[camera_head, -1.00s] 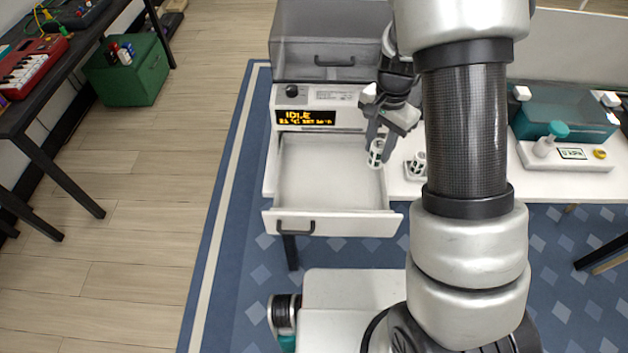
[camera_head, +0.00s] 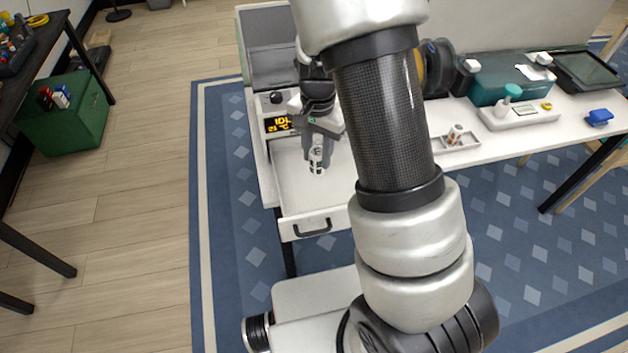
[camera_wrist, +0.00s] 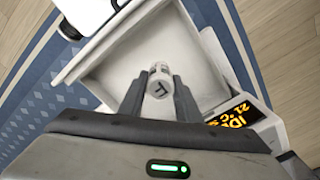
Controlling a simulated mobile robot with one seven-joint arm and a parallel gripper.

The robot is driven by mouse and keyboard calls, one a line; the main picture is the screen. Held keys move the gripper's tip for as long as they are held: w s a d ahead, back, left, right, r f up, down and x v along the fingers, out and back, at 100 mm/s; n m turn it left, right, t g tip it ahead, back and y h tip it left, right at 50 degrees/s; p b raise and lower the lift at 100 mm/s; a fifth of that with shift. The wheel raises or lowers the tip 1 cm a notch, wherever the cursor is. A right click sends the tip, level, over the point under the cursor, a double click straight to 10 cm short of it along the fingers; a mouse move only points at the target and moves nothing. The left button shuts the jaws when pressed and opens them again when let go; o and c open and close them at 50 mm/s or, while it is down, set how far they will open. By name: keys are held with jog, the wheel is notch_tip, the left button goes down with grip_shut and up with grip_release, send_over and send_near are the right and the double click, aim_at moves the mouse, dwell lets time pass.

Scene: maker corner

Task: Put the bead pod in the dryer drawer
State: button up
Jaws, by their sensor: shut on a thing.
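My gripper (camera_head: 318,150) is shut on the bead pod (camera_head: 316,168), a small white cylinder with dark marks. In the wrist view the pod (camera_wrist: 160,82) sits between my two dark fingers (camera_wrist: 160,104), its round top showing a dark mark. The dryer drawer (camera_head: 290,190) is pulled out, and my gripper holds the pod over its inside. In the wrist view the drawer floor (camera_wrist: 118,68) looks empty around the pod. I cannot tell how high above the floor the pod is. The dryer's display (camera_head: 277,124) is lit amber and partly hidden by my arm.
A small tray (camera_head: 470,141) holding another cylinder stands right of the dryer on the white bench. Farther right are a teal-topped device (camera_head: 490,92), a pump bottle (camera_head: 509,94) and a blue object (camera_head: 599,117). A green box (camera_head: 68,120) stands on the floor at left.

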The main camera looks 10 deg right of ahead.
jog(key=shift+a, duration=0.25)
jog(key=shift+s+a+f, duration=0.1)
jog(key=shift+f, duration=0.1)
jog(key=b, duration=0.1)
send_over(314, 195)
notch_tip(314, 195, down, 10)
jog(key=shift+r, duration=0.2)
jog(key=shift+f+b, duration=0.2)
jog(key=shift+b, duration=0.1)
jog(key=o, duration=1.1)
jog(key=shift+c, duration=0.2)
jog(key=shift+r, duration=0.1)
